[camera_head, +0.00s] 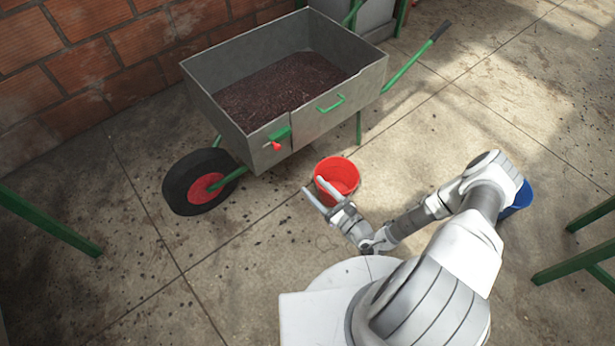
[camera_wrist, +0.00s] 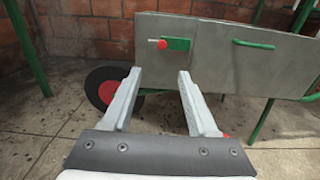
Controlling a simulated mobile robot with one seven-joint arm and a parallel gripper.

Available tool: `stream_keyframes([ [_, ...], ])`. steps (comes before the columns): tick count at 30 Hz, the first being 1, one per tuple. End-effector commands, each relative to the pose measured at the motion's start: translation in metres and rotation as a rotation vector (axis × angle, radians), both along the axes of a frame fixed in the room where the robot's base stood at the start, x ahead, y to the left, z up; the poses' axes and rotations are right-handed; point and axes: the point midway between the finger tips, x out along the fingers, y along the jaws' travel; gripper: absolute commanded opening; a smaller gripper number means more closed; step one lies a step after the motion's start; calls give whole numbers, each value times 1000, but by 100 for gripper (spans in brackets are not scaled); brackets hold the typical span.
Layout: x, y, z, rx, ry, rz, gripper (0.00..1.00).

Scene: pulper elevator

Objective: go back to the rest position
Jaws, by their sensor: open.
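My gripper (camera_head: 312,194) is open and empty, held in front of the red bucket (camera_head: 338,176) in the head view and partly covering it. In the wrist view, my gripper (camera_wrist: 157,76) shows two parted fingers with nothing between them. They point toward the grey wheelbarrow (camera_wrist: 212,50). A small red part of what looks like the bucket shows beside the right finger there. My arm reaches from the lower right of the head view, bent at the elbow.
The wheelbarrow (camera_head: 340,112), full of dark material, stands by the brick wall (camera_head: 75,70); its black wheel (camera_head: 180,184) faces left. A blue bucket (camera_head: 519,199) is partly hidden behind my arm. Green legs (camera_head: 575,262) stand at right, a green bar (camera_head: 50,222) at left. Floor at lower left is clear.

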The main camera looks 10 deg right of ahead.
Motion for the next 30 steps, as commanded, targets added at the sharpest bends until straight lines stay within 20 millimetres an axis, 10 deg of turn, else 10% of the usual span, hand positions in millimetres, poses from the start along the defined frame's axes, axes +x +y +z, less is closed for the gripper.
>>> stream_keyframes([
  [20,-3,-2,1,-3,-3,6,59],
  [30,8,-2,68,-134,-143,277,59],
])
